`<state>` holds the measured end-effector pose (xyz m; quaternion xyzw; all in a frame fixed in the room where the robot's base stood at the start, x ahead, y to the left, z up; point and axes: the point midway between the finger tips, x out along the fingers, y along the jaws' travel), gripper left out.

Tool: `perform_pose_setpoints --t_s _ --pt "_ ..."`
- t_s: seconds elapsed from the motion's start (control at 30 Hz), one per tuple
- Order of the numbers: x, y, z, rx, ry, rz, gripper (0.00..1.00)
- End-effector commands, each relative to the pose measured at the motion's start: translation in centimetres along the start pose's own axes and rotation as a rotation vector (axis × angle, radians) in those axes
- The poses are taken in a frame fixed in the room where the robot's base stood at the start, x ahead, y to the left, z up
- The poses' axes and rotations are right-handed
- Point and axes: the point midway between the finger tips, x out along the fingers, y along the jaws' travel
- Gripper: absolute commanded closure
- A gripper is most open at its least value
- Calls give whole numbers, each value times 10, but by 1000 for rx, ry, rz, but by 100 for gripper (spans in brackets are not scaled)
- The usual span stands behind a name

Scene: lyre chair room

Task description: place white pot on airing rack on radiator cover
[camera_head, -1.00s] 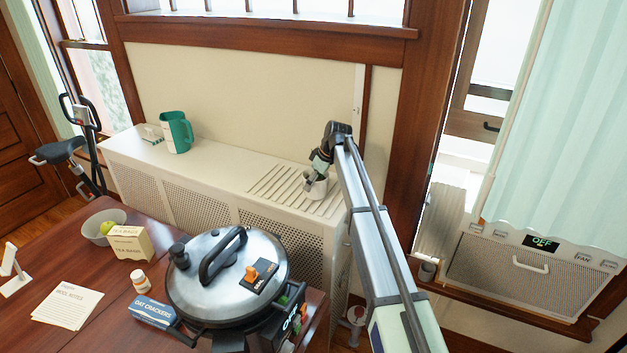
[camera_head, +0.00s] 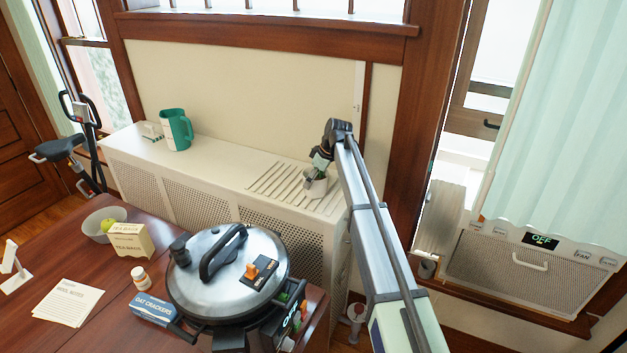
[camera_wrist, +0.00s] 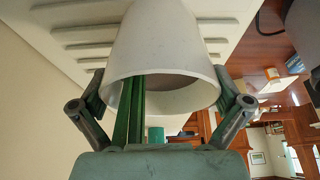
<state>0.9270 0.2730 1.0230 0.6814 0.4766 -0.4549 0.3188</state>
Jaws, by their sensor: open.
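The white pot (camera_head: 315,188) appears to stand on the slatted airing rack (camera_head: 270,182) at the right end of the white radiator cover (camera_head: 215,160). My gripper (camera_head: 321,168) is open and right at the pot, reaching down from above. In the wrist view the pot (camera_wrist: 165,40) fills the middle, its open rim facing my palm. My finger links lie to either side of the rim. A dark green strip (camera_wrist: 130,112) shows in front of and inside the pot's mouth; I cannot tell what it is. The fingertips are hidden, and any contact with the pot is unclear.
In front, the wooden table (camera_head: 110,285) bears a large steel cooker (camera_head: 227,275), a tea bags box (camera_head: 131,239) and a bowl (camera_head: 97,226). A wall and window rise behind the rack.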

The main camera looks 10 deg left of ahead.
Motion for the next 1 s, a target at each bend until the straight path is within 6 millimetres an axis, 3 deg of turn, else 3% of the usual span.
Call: perform_pose_setpoints --t_s 0.6,1.0 --pt "-102 1 1 0 1 1 0" --pt "-116 0 1 0 0 0 0"
